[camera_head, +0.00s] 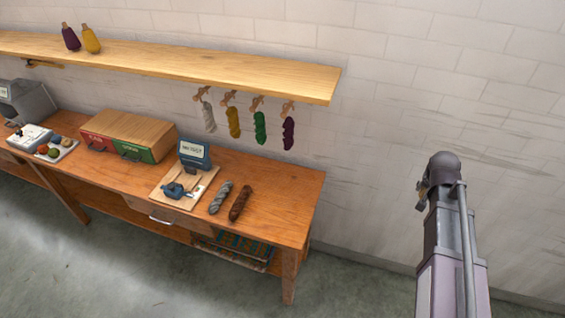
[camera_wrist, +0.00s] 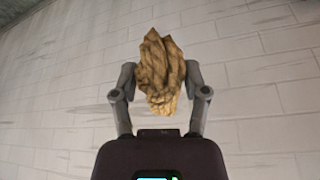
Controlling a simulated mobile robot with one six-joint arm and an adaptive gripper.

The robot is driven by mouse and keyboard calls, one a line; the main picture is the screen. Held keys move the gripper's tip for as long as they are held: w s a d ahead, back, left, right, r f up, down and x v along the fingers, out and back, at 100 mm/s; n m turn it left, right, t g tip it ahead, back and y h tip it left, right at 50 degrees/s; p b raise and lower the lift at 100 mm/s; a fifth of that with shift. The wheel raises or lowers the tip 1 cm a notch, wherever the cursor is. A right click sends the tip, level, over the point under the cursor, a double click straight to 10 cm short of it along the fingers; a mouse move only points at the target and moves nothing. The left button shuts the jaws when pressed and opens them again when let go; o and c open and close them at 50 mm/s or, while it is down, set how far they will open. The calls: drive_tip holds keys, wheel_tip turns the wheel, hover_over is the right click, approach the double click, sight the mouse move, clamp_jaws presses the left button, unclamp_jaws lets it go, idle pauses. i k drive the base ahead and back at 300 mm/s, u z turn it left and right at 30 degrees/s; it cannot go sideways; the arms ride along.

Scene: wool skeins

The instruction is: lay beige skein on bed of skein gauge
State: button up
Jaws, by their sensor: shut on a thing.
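My gripper (camera_wrist: 160,88) is shut on a beige skein (camera_wrist: 160,60), a twisted tan bundle held between the two fingers in the wrist view. In the head view my gripper (camera_head: 422,195) is at the right, in front of the wall and well clear of the bench; the skein is barely visible there. What appears to be the skein gauge stands on the bench: a pale board (camera_head: 203,186) with a small blue device (camera_head: 178,191) on it and a dark blue display (camera_head: 195,154) behind. No skein shows on its board.
A grey skein (camera_head: 220,197) and a brown skein (camera_head: 240,203) lie on the bench (camera_head: 285,200) right of the gauge. Several skeins hang on pegs under the shelf (camera_head: 200,68). A red-and-green drawer box (camera_head: 130,137) stands left. The bench's right end is clear.

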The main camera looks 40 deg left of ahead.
sight(185, 179)
drive_tip(key=u, duration=0.1)
drive_tip(key=k, duration=0.1)
drive_tip(key=u, duration=1.7)
drive_tip(key=i, duration=1)
drive_tip(key=u, duration=0.15)
drive_tip(key=k, duration=0.7)
